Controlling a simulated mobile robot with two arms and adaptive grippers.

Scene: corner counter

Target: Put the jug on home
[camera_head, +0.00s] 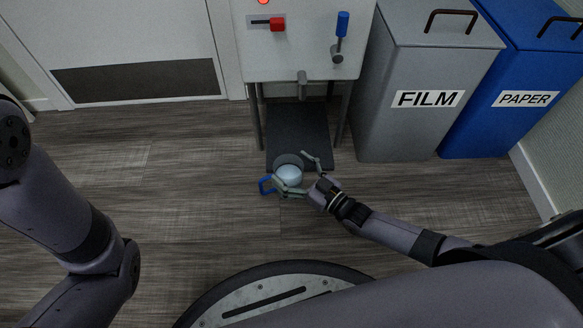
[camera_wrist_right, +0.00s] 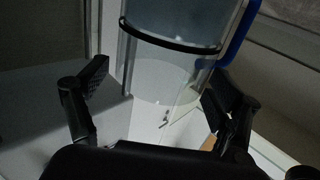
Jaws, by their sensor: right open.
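The jug (camera_head: 289,177) is a clear vessel with a pale blue inside and a blue handle on its left side in the head view. It shows near the front end of a dark mat. In the right wrist view the jug (camera_wrist_right: 170,75) is see-through, with a black band and the blue handle at upper right. My right gripper (camera_head: 294,172) is open, its fingers spread at the jug's near and right sides. In the wrist view its fingertips (camera_wrist_right: 158,88) lie either side of the jug; contact cannot be told. My left gripper is out of view. No place marked home is legible.
A white machine (camera_head: 300,55) with a red knob, a blue-handled lever and a spout stands over the dark mat (camera_head: 298,125). A grey FILM bin (camera_head: 400,130) and blue PAPER bin (camera_head: 500,130) stand right. Floor at left is clear.

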